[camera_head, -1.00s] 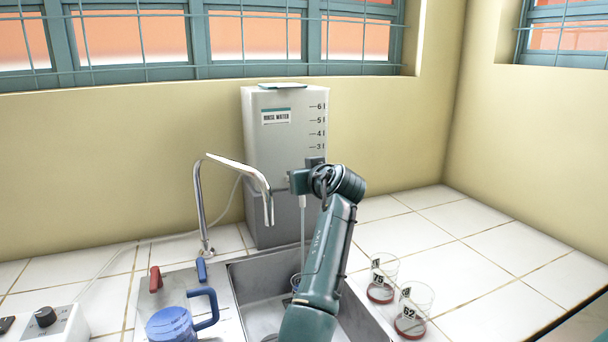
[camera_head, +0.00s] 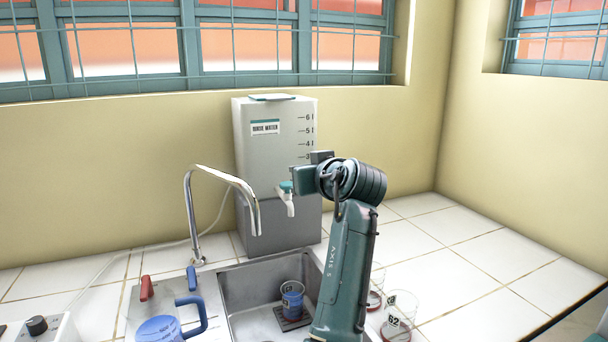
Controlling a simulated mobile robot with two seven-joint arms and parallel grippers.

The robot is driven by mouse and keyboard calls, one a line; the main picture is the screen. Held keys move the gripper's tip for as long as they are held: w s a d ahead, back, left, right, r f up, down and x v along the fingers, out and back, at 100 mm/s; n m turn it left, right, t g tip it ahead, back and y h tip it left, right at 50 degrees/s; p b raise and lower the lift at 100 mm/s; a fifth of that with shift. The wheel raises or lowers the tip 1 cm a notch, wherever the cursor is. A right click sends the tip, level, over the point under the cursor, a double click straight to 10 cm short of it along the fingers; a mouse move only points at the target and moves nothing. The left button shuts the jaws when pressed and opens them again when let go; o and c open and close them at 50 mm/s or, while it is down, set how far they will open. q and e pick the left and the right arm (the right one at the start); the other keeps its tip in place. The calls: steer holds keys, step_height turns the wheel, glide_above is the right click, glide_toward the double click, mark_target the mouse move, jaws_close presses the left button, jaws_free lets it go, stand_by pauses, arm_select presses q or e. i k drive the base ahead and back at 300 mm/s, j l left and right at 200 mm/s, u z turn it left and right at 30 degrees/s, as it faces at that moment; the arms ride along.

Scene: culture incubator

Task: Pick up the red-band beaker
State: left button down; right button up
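A clear beaker marked 62 (camera_head: 398,318), with red at its base, stands on the tiled counter right of the sink. A second clear beaker with a red base (camera_head: 376,291) stands just behind it, largely hidden by my arm. A beaker with blue on its wall and some red at its base (camera_head: 292,300) stands upright in the sink under the dispenser tap. My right gripper (camera_head: 303,180) is beside the tap, just right of it and apart from these beakers. Its fingers are seen edge-on, so their opening is unclear. My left gripper is out of view.
The grey rinse-water tank (camera_head: 270,145) has a tap with a teal handle (camera_head: 286,187). A metal faucet (camera_head: 225,178) arches over the sink (camera_head: 238,287). A blue-handled jug (camera_head: 160,328) stands left of it. Counter at right is clear.

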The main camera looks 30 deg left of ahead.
mark_target(293, 291)
steer(key=k+l, duration=0.2)
steer(key=l, duration=0.15)
steer(key=k+l, duration=0.25)
steer(key=l, duration=0.15)
steer(key=k+l, duration=0.2)
steer(key=l, duration=0.15)
